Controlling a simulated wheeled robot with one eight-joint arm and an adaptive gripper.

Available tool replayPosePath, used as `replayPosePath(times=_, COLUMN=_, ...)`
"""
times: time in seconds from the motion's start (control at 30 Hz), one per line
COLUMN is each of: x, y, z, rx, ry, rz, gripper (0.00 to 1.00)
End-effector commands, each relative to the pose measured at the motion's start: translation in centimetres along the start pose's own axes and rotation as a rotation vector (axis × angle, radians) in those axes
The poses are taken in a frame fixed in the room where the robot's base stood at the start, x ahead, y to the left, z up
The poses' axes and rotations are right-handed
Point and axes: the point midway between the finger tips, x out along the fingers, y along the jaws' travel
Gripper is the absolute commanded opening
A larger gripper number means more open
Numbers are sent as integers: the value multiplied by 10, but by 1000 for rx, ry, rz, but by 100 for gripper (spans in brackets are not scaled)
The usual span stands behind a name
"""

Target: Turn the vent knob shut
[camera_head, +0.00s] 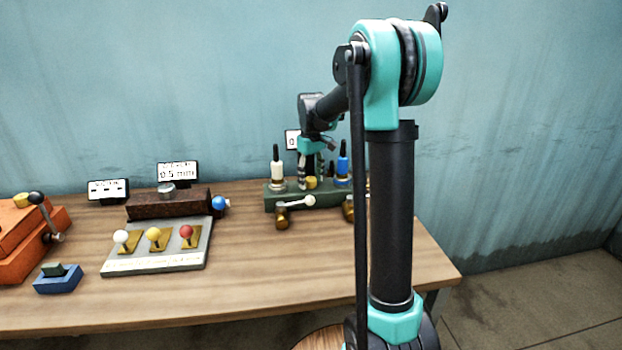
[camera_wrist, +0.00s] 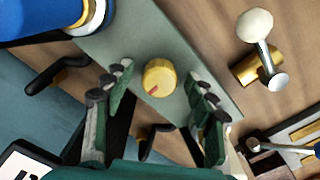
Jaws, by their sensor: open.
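The vent knob appears to be the small yellow knob (camera_wrist: 160,77) with a red mark on its face. It sits on a grey-green block (camera_wrist: 195,42) and also shows in the head view (camera_head: 311,182). My gripper (camera_wrist: 162,86) is open, with one finger on each side of the knob in the wrist view and visible gaps between. I cannot tell how far above the knob the fingertips are. In the head view my gripper (camera_head: 311,168) hangs over the block, partly hidden.
A white-balled lever (camera_head: 296,201) sits at the front. A panel with white, yellow and red levers (camera_head: 160,262) lies farther left.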

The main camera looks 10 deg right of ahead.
Motion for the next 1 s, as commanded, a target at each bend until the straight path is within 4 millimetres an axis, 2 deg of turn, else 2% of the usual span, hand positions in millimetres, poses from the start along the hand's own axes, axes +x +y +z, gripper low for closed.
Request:
replayPosePath(times=0.27, x=-7, y=0, z=0, rx=0, ry=0, rz=0, gripper=56)
replayPosePath(times=0.37, x=-20, y=0, z=0, rx=0, ry=0, rz=0, gripper=56)
replayPosePath(times=0.7, x=-88, y=0, z=0, rx=0, ry=0, rz=0, gripper=56)
replayPosePath(times=0.83, x=-106, y=0, z=0, rx=0, ry=0, rz=0, gripper=56)
replayPosePath(times=1.0, x=-118, y=0, z=0, rx=0, ry=0, rz=0, gripper=56)
